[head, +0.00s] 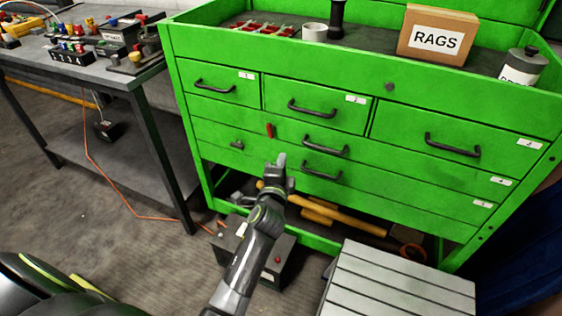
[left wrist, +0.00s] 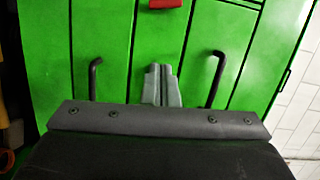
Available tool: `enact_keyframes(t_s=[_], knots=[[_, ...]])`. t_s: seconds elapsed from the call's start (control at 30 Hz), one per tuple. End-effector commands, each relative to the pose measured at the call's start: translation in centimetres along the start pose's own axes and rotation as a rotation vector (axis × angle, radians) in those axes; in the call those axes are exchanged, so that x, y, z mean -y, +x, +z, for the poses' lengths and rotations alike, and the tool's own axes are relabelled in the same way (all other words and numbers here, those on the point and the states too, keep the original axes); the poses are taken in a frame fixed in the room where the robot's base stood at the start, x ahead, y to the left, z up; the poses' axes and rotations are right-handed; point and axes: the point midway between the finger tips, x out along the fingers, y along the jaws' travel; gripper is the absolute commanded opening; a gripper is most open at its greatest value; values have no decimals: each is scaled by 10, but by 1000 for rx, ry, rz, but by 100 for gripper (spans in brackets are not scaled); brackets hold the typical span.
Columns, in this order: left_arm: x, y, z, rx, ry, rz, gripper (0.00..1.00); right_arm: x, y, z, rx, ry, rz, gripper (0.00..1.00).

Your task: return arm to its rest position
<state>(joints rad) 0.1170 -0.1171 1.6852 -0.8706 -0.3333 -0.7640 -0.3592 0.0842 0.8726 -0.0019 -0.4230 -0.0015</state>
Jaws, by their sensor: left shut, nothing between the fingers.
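My left gripper (head: 281,160) is in front of the green tool chest (head: 290,95) in the head view, below the upper row of drawers. Its fingers are together and hold nothing. In the left wrist view, the shut left gripper (left wrist: 162,70) points at the green drawer fronts, between two black handles (left wrist: 214,78). A small red piece (left wrist: 166,4) shows at the top of that view; the red piece (head: 269,130) also shows on the chest front in the head view. I cannot tell whether the fingertips touch the chest. My right gripper is not in view.
A box marked RAGS (head: 437,36), a grey container (head: 523,67) and a white cup (head: 314,32) stand on the chest. A grey slatted stool (head: 398,285) stands at the lower right. A dark workbench (head: 80,75) is at the left. An orange cord (head: 96,168) crosses the floor.

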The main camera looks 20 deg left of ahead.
Motion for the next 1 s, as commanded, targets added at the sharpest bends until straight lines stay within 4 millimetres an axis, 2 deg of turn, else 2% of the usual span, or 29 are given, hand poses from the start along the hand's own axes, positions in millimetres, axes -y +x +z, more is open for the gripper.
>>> enact_keyframes(t_s=[0.13,0.67,0.77,0.83,0.93,1.0], knots=[[1,-6,0,0,-2,0,0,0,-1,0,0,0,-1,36],[-3,-7,1,0,-5,9,0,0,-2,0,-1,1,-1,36],[-26,-10,4,-3,-40,69,0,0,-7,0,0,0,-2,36],[-58,-17,10,-2,-97,151,0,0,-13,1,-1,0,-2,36],[-121,-39,25,21,-211,311,0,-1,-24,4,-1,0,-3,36],[-168,-64,38,58,-306,430,0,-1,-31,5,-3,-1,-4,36]])
